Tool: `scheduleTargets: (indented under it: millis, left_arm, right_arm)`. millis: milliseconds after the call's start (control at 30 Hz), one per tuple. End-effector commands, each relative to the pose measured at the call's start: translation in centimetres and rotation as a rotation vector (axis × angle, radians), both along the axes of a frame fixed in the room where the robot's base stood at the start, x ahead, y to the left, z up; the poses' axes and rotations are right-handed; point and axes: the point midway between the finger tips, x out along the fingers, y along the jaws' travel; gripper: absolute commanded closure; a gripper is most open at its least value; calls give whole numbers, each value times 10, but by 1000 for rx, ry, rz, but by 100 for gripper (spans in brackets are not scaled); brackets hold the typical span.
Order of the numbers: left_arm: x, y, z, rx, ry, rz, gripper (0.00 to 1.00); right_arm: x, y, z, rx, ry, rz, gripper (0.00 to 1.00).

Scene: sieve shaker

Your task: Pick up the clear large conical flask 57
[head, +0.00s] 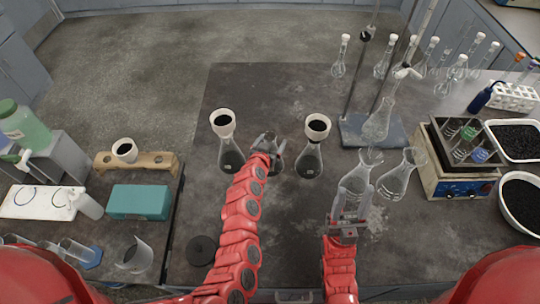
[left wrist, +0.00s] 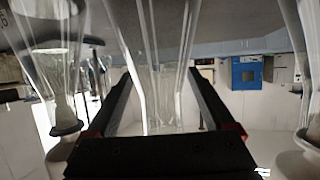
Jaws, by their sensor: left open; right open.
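No number is readable on any flask, so I cannot tell which one is 57. My left gripper (head: 268,143) is open in the middle of the table, between two conical flasks with dark contents. In the left wrist view, clear glass (left wrist: 160,75) stands between its open fingers (left wrist: 160,100), with no visible grip. That glass is mostly hidden by my gripper in the head view. My right gripper (head: 347,222) is open at a clear conical flask (head: 356,183); whether it touches is unclear. Another clear conical flask (head: 397,178) stands tilted-looking to its right.
A left flask (head: 230,157) and a right flask (head: 309,161) carry white funnels with black contents. A stand (head: 358,130) holds a clear vessel behind the right gripper. A shaker box (head: 455,175) stands right. The table's left part is mostly clear, with a black disc (head: 201,250).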

Motion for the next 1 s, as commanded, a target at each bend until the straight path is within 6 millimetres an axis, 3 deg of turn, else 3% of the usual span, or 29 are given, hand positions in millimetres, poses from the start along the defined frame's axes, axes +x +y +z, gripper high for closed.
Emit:
scheduleTargets:
  millis: [500,900,1000]
  left_arm:
    - [12,-2,-6,1,0,3,15]
    - [12,-3,-6,1,0,3,87]
    - [12,-3,-6,1,0,3,100]
  right_arm:
    - [0,0,5,0,0,0,50]
    - [0,0,5,0,0,0,50]
    - [0,0,5,0,0,0,50]
